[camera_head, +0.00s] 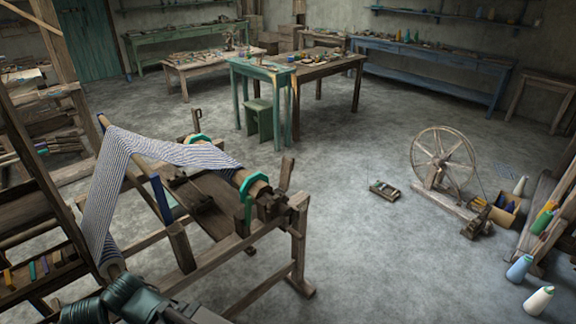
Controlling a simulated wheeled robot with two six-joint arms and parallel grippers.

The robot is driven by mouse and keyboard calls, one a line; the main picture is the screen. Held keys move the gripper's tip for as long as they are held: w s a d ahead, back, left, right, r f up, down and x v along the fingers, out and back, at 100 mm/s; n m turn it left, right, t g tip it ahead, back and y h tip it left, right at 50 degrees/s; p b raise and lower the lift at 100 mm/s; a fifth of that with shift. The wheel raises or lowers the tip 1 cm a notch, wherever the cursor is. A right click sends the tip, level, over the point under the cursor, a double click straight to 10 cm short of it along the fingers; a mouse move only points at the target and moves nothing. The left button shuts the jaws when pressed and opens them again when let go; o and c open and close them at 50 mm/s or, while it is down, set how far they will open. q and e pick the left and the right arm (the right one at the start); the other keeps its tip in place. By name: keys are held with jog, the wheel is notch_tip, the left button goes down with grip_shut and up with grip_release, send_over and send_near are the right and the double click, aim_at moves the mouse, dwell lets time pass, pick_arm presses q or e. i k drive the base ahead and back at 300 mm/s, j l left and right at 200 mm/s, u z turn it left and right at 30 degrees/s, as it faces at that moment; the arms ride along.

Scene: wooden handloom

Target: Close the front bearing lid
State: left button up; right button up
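The wooden loom (232,250) stands at the left and front. A beam with green flanges (254,187) lies across it, with striped cloth (150,148) running from it. At the beam's near right end is the front bearing (272,204), a dark wooden block. An upright wooden piece, apparently the front bearing lid (287,174), stands up from it, so the lid looks open. A similar upright piece (196,121) stands at the beam's far end. Dark parts of my arm show at the bottom left. I see no fingertips of either gripper, and nothing touches the lid.
A spinning wheel (442,160) stands on the floor at the right, with a box of bobbins (503,210) and loose cones (538,300) beside it. Tables (310,70) stand behind.

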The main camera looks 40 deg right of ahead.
aim_at(287, 164)
jog(key=l+u, duration=0.1)
jog(key=l, duration=0.55)
jog(key=i+l+u, duration=0.15)
jog(key=l, duration=0.55)
jog(key=k+l+u, duration=0.1)
jog(key=l, duration=0.55)
jog(key=l+u, duration=0.15)
jog(key=l, duration=0.5)
jog(key=k+l+u, duration=0.1)
jog(key=l, duration=0.55)
jog(key=l+u, duration=0.15)
jog(key=l, duration=0.55)
jog(key=k+l+u, duration=0.1)
jog(key=l, duration=0.5)
jog(key=k+l+u, duration=0.15)
jog(key=l, duration=0.5)
jog(key=k, duration=0.1)
